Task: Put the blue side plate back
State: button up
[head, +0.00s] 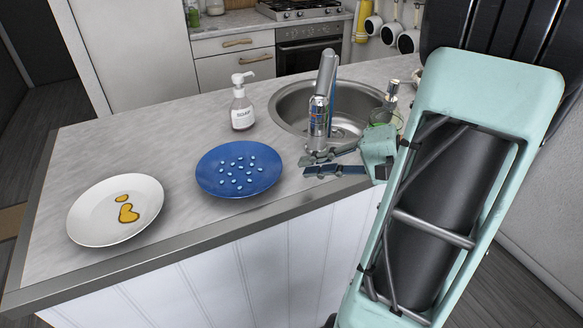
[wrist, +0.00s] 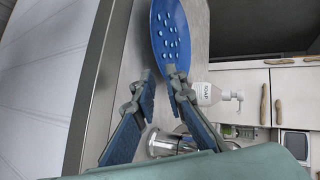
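The blue side plate (head: 238,169) with light blue drop-like spots lies flat on the grey island counter, left of my gripper. It also shows at the top of the wrist view (wrist: 172,32), just beyond the fingertips. My gripper (head: 307,163) is open and empty, its two fingers pointing left toward the plate's right rim with a small gap. In the wrist view my gripper (wrist: 159,76) has its fingers apart with nothing between them; whether the right finger touches the rim there I cannot tell.
A white plate (head: 115,210) with yellow marks lies left of the blue plate. A soap bottle (head: 242,108) stands behind it. The sink (head: 350,122) with a tall tap (head: 320,105) is behind my gripper. The counter's front edge (head: 150,262) runs close by. Bare counter lies behind the plates.

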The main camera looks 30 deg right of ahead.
jog(key=shift+v, duration=1.65)
